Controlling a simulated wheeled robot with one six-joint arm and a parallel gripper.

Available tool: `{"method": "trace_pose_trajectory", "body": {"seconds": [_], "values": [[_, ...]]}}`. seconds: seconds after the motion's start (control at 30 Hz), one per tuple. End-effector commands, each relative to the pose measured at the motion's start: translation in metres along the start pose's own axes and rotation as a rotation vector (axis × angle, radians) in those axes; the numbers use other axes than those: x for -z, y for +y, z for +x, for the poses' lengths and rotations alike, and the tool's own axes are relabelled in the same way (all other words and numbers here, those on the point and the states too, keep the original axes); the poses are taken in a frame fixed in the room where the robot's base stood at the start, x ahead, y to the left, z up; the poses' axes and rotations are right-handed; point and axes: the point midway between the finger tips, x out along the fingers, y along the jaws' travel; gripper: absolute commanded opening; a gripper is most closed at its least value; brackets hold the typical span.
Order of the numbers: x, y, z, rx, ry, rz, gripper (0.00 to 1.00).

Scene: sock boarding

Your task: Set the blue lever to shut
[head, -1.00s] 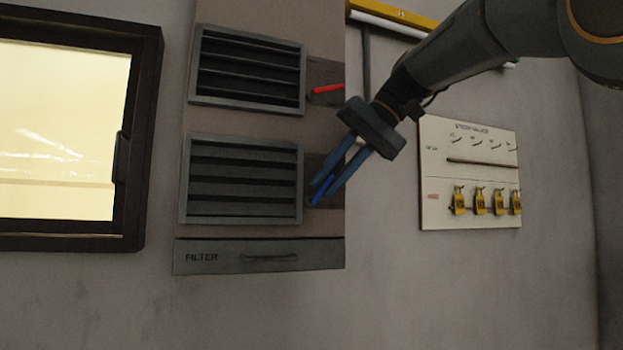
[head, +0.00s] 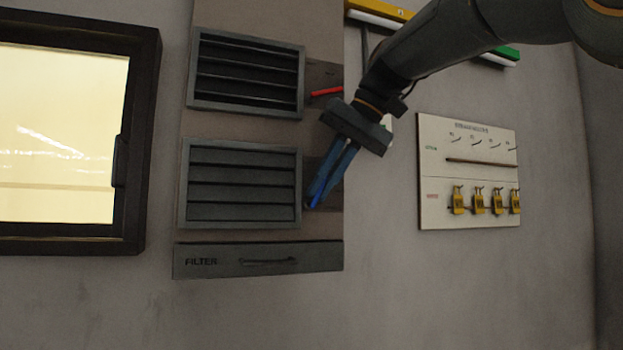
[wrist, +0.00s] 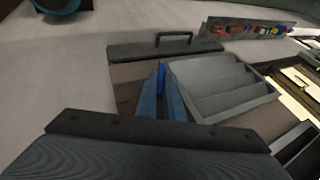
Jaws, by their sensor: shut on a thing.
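The blue lever (head: 314,205) is beside the right edge of the lower vent (head: 240,185), low on the panel. My gripper (head: 319,196) is shut on the blue lever, reaching in from the upper right. In the wrist view the blue lever (wrist: 161,76) shows between my fingertips; most of it is hidden by the fingers. The slats of the lower vent look nearly flat, with only thin dark gaps. The lower vent also shows in the wrist view (wrist: 222,85), right of the fingers.
A red lever (head: 327,92) sits beside the upper vent (head: 247,75), whose slats have wide dark gaps. A filter drawer (head: 215,262) with a handle is below. A lit window (head: 60,130) is left. A board with yellow padlocks (head: 468,172) hangs right.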

Motion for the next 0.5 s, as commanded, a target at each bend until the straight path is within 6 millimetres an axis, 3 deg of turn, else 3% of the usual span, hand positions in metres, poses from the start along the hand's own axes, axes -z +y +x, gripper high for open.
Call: {"method": "trace_pose_trajectory", "body": {"seconds": [0.47, 0.5], "values": [[0.0019, -0.0084, -0.0013, -0.063, 0.011, -0.034, 0.0], [0.0018, -0.0085, -0.0013, -0.063, 0.011, -0.034, 0.13]]}}
